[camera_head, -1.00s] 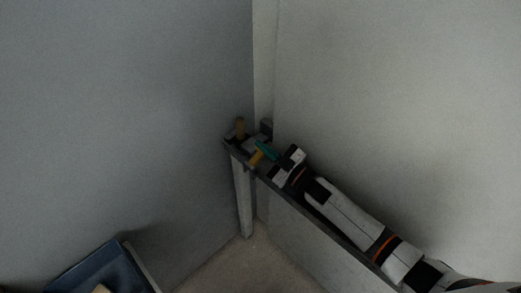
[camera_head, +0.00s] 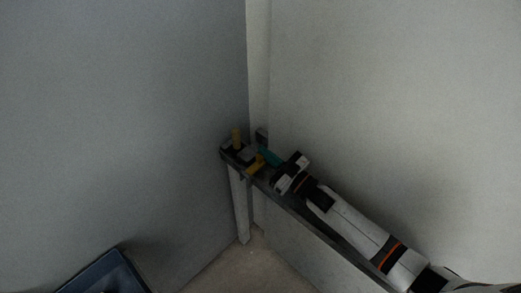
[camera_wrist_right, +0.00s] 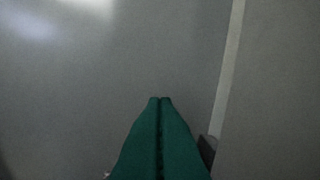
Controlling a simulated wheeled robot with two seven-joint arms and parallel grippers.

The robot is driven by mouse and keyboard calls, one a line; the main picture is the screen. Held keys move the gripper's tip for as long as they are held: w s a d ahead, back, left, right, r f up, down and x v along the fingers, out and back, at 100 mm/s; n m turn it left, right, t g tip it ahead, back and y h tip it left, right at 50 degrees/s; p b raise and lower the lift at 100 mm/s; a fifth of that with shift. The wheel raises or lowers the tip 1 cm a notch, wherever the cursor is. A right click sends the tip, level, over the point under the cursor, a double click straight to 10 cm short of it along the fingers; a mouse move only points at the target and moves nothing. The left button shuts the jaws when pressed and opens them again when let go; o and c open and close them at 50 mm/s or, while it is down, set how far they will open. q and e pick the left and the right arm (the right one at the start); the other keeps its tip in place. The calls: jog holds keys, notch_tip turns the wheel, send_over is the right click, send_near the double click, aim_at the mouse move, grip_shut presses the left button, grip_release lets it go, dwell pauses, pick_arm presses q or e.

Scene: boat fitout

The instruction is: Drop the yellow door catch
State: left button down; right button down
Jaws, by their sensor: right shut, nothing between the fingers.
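Two yellow pieces show on the narrow dark ledge in the corner in the head view. One yellow piece (camera_head: 236,138) stands upright near the ledge's far end. The other yellow piece (camera_head: 256,164) lies low by the ledge's near edge. I cannot tell which is the door catch. My right gripper (camera_head: 269,157), with green fingers, is just right of the lower piece; whether they touch is unclear. In the right wrist view its fingers (camera_wrist_right: 160,100) are together with nothing between them, and no yellow piece shows there. My left gripper is not in view.
The ledge (camera_head: 322,234) runs along the right wall, under my right arm, on a pale leg (camera_head: 239,205). Small grey and dark items (camera_head: 247,152) crowd its far end. Walls close in on both sides. A blue bin (camera_head: 108,274) stands at lower left. Bare floor lies between.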

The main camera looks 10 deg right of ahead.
jog(key=v, duration=0.7)
jog(key=shift+b, duration=0.4)
jog(key=shift+f, duration=0.15)
